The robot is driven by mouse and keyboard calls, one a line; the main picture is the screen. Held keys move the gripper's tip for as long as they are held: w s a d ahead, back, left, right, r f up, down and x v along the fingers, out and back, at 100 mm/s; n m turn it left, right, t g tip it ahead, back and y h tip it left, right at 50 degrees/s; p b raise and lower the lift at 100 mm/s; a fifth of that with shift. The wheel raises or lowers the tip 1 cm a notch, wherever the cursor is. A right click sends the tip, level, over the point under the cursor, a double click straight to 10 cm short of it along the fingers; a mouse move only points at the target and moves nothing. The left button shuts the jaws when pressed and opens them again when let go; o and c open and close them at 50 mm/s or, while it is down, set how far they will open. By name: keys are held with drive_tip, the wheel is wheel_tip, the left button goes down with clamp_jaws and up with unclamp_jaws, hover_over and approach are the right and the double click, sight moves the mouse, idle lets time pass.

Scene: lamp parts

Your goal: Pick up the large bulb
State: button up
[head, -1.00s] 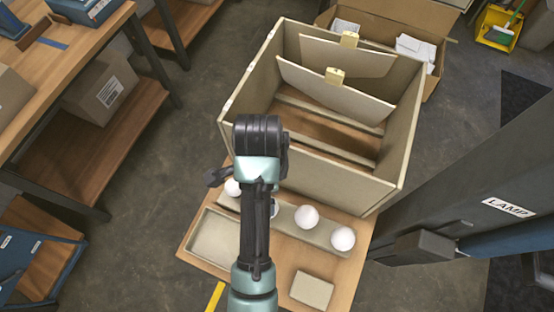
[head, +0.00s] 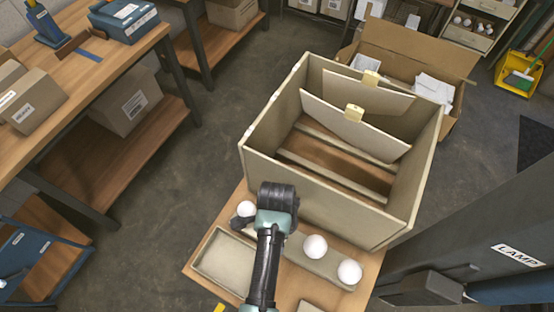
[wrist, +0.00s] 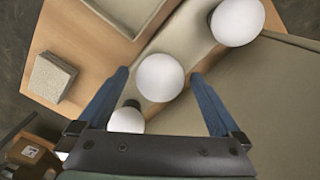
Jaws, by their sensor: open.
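White round bulbs stand in a row on a pale strip (head: 328,268) in front of a large open box. In the head view one bulb (head: 245,209) is left of my arm, and two others (head: 315,246) (head: 350,271) are to its right. I cannot tell for certain which is the large one. My gripper (wrist: 160,76) is open and empty, its blue fingers spread on either side of the middle bulb (wrist: 160,77) in the wrist view. Another bulb (wrist: 235,22) is beyond it at upper right; one (wrist: 126,120) is nearer, partly hidden by my gripper. Contact is not visible.
The open box (head: 330,205) with inner dividers stands right behind the bulb row. A shallow tray (head: 203,264) lies at the left on the wooden board. A small block (wrist: 50,77) sits on the board too. A workbench (head: 120,60) is at the left; floor lies between.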

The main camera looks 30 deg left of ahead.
drive_tip(key=shift+f, duration=0.6)
drive_tip(key=c, duration=1.2)
drive_tip(key=shift+o, duration=0.2)
drive_tip(key=shift+r, duration=0.1)
